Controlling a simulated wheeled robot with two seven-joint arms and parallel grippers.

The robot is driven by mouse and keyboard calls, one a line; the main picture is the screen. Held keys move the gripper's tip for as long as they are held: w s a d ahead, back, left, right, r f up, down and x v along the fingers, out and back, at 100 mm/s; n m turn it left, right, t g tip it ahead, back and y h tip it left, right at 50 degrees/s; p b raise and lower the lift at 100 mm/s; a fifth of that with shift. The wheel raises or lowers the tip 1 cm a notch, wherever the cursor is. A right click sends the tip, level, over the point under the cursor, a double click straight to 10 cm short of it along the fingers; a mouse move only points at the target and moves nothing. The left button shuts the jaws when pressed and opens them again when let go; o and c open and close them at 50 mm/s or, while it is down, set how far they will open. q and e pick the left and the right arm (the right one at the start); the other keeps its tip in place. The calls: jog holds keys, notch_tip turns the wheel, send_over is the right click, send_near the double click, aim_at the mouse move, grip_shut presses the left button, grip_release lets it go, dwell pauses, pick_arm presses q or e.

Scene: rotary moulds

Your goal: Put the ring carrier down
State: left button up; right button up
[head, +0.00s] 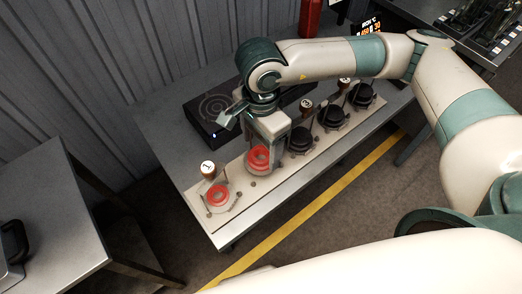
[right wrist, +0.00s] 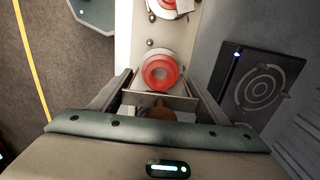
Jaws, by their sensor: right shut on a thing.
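My right gripper (head: 268,132) points down at the second station of the pale board, beside a red ring (head: 260,158). In the right wrist view the gripper (right wrist: 158,98) is closed around a brown handle (right wrist: 158,113), which I take to be the ring carrier's; its lower part is mostly hidden. The red ring (right wrist: 160,72) shows just beyond the fingers. I cannot tell whether the carrier touches the board. Another red ring (head: 217,195) sits at the first station, beside a brown-handled piece marked 1 (head: 208,168). My left gripper is out of view.
The pale board (head: 234,191) lies along a grey table (head: 180,150). Black moulds (head: 334,117) with upright knobs stand farther along it. A dark plate with circles (head: 213,107) lies behind the board. Another table (head: 50,235) stands at left; a yellow line (head: 310,212) crosses the floor.

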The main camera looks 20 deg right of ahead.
aim_at(261, 154)
jog(key=shift+f+p, duration=0.6)
jog(key=shift+f, duration=1.1)
jog(key=shift+f, duration=0.15)
jog(key=o, duration=1.7)
jog(key=shift+s, duration=0.1)
